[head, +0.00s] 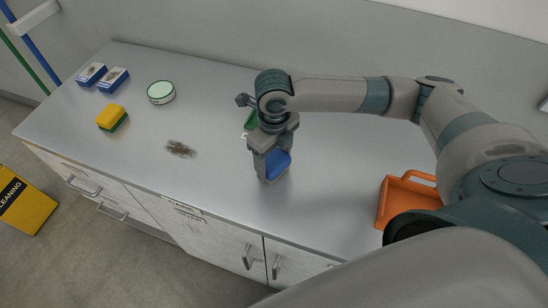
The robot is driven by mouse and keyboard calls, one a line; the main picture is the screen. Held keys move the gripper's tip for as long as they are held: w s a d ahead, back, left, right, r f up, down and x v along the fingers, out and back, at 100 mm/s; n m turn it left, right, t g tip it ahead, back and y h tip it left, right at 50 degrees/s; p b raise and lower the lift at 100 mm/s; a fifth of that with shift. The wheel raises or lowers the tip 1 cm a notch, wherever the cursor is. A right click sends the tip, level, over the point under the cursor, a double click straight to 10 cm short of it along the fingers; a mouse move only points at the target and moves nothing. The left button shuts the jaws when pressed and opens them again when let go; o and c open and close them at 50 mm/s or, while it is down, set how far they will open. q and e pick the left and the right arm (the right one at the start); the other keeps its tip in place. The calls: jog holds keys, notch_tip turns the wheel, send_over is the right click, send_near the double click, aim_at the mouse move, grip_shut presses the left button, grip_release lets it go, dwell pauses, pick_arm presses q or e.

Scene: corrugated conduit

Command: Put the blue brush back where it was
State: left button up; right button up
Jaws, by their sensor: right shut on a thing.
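The blue brush (277,166) is in my right gripper (271,168), which is shut on it. My right arm reaches in from the right, and the gripper points down over the middle of the grey counter. The fingers hide part of the brush. I cannot tell whether the brush touches the counter. A green object (251,121) lies just behind the gripper, partly hidden by it. My left gripper is not in view.
A small brown debris pile (180,149) lies left of the gripper. A yellow-green sponge (112,118), a round tin (160,92) and two blue-white boxes (91,74) stand farther left. An orange tray-like object (384,204) lies at right. The counter (215,190) is clear at front.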

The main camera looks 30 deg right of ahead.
aim_at(274, 160)
jog(key=shift+f, duration=0.15)
jog(key=shift+f, duration=0.15)
jog(key=o, duration=1)
notch_tip(274, 160, up, 12)
jog(key=b, duration=0.3)
jog(key=shift+r, duration=0.2)
dwell(0.3)
